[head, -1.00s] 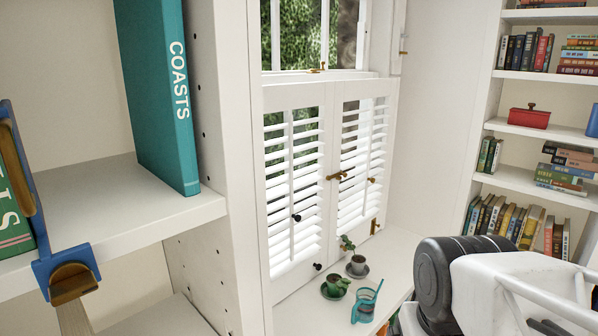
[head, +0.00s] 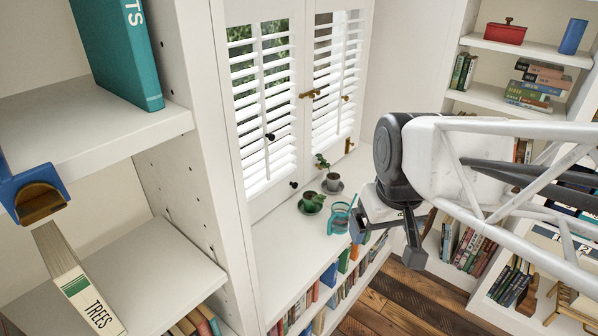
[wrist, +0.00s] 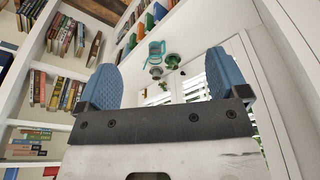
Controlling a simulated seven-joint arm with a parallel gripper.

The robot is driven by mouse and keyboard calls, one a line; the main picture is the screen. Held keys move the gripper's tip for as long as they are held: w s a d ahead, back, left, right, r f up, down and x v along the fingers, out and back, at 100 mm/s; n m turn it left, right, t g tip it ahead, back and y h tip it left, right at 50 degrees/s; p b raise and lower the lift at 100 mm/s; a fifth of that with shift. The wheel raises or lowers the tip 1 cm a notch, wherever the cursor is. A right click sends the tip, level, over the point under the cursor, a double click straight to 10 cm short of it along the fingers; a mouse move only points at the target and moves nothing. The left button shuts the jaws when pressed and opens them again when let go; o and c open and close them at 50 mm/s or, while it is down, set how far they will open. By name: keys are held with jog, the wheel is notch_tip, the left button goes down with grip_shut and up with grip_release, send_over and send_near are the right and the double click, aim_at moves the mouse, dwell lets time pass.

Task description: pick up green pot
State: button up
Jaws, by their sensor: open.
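A teal watering can (head: 340,217) stands between the green pot and my gripper. A grey pot (head: 333,182) with a plant is just behind. White shutters (head: 262,105) rise behind the ledge. A tall white shelf side (head: 190,150) stands left. Books fill the shelf under the ledge.

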jog(key=w+a+n, duration=0.1)
jog(key=w+n, duration=0.4)
jog(key=w, duration=1.2)
jog(key=n+g+y, duration=0.2)
jog(key=n+y, duration=0.1)
jog(key=n, duration=0.9)
send_over(315, 196)
jog(key=f, duration=2.9)
jog(key=shift+s+d+f, duration=0.15)
jog(key=shift+s+d, duration=0.15)
jog(key=shift+w+f, duration=0.2)
jog(key=shift+f, duration=0.15)
jog(key=shift+x, duration=1.25)
jog(key=shift+f, duration=0.1)
jog(key=shift+x, duration=2.5)
